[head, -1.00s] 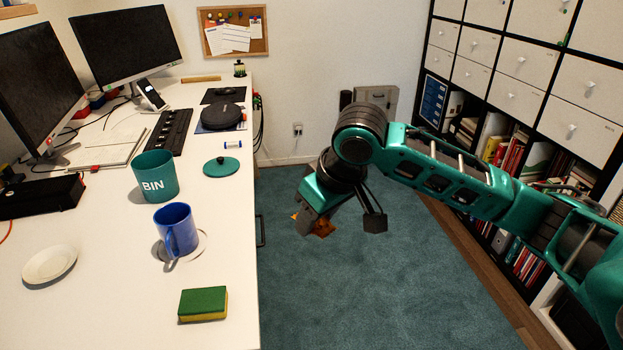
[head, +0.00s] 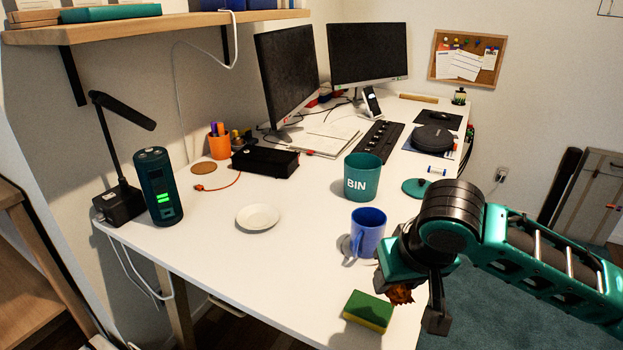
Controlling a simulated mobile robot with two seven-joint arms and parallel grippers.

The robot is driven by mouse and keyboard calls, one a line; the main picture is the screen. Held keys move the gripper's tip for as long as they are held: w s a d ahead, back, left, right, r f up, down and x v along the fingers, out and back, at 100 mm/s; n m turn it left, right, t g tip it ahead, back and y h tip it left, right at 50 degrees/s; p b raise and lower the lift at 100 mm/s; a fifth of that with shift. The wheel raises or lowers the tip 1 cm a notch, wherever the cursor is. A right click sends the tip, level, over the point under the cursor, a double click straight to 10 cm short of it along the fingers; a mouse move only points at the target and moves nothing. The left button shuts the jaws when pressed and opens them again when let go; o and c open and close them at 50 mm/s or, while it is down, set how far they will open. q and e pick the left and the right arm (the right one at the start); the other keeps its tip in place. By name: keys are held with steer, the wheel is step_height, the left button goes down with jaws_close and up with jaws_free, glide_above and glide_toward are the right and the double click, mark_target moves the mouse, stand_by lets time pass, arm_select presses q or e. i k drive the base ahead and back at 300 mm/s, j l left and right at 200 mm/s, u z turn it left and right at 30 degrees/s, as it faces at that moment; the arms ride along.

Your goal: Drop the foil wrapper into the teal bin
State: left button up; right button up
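The teal bin (head: 362,178), marked "BIN", stands upright and open-topped on the white desk. A crumpled orange-brown foil wrapper (head: 401,294) is at the fingers of my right gripper (head: 410,290), near the desk's right edge. The gripper appears shut on it, though the wrist hides part of the grip. It is in front of and to the right of the bin, beyond a blue mug (head: 367,234) standing between them. My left gripper is not in view.
A green-yellow sponge (head: 368,311) lies just left of the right gripper. A teal lid (head: 417,187) lies right of the bin. A white plate (head: 257,217), black box (head: 265,160) and teal speaker-like cylinder (head: 158,187) are farther left. The desk's front middle is clear.

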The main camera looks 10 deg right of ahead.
mark_target(365, 193)
steer(key=u, duration=1.3)
steer(key=k+u, duration=0.1)
steer(key=u, duration=0.25)
steer(key=k+l+u, duration=0.1)
steer(key=u, duration=0.2)
steer(key=k+u, duration=0.15)
steer(key=u, duration=0.2)
steer(key=k+u, duration=0.6)
steer(key=u, duration=0.15)
steer(key=k+l+u, duration=0.1)
steer(key=k+u, duration=0.15)
steer(key=u, duration=0.25)
steer(key=k+u, duration=0.25)
steer(key=u, duration=0.2)
steer(key=k+u, duration=0.15)
steer(key=u, duration=0.2)
steer(key=k+u, duration=0.1)
steer(key=u, duration=0.3)
steer(key=k+u, duration=0.15)
steer(key=u, duration=0.2)
steer(key=k+l+u, duration=0.1)
steer(key=k+u, duration=0.15)
steer(key=u, duration=0.15)
steer(key=k+u, duration=0.25)
steer(key=u, duration=0.15)
steer(key=k+z, duration=0.1)
steer(key=z, duration=2.2)
